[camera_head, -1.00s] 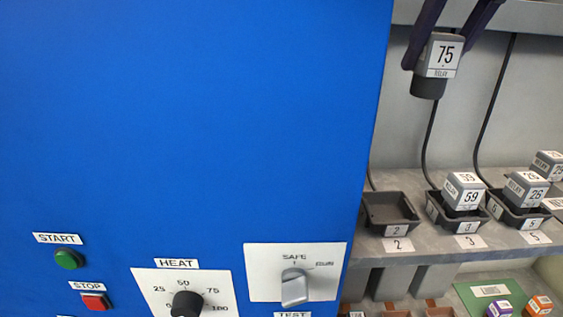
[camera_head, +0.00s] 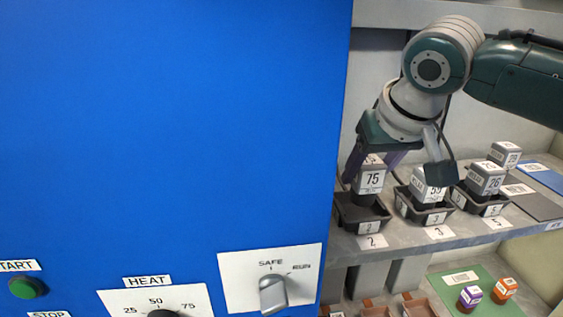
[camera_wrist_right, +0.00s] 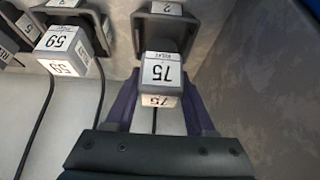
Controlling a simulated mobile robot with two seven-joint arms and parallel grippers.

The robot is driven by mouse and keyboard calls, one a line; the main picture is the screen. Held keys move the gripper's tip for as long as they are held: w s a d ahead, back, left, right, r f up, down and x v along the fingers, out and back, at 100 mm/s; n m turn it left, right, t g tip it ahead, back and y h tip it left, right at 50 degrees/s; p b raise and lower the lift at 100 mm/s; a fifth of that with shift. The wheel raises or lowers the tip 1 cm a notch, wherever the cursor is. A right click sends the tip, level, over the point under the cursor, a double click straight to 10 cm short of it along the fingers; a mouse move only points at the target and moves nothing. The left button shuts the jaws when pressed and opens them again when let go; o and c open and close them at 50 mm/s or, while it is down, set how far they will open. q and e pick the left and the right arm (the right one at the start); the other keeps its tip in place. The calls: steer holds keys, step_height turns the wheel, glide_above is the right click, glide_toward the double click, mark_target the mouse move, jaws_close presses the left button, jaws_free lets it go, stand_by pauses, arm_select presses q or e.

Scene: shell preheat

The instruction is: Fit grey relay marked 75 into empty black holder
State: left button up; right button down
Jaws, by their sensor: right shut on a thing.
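The grey relay marked 75 (camera_head: 371,179) is upright in my right gripper (camera_head: 374,168), which is shut on it. Its dark lower end is at the black holder numbered 2 (camera_head: 350,222), in or just above it; I cannot tell whether it is seated. In the right wrist view the relay (camera_wrist_right: 161,72) sits between the purple fingers (camera_wrist_right: 158,108), with holder 2 (camera_wrist_right: 143,22) beyond it. My left gripper is not in view.
Relay 59 (camera_head: 424,185) stands in holder 3 (camera_head: 414,213), close to my right gripper. Relay 26 (camera_head: 486,180) stands in another holder. The blue cabinet (camera_head: 170,120) lies close on the left. Purple (camera_head: 469,299) and orange (camera_head: 504,290) relays stand on a green mat below.

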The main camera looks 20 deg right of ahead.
mark_target(363, 187)
steer(key=shift+f, duration=1.25)
steer(key=shift+f, duration=0.1)
steer(key=shift+f, duration=0.25)
steer(key=shift+c, duration=1.2)
jaws_free()
steer(key=shift+r, duration=0.6)
steer(key=p+v, duration=0.2)
steer(key=v, duration=0.9)
steer(key=shift+s+r, duration=0.25)
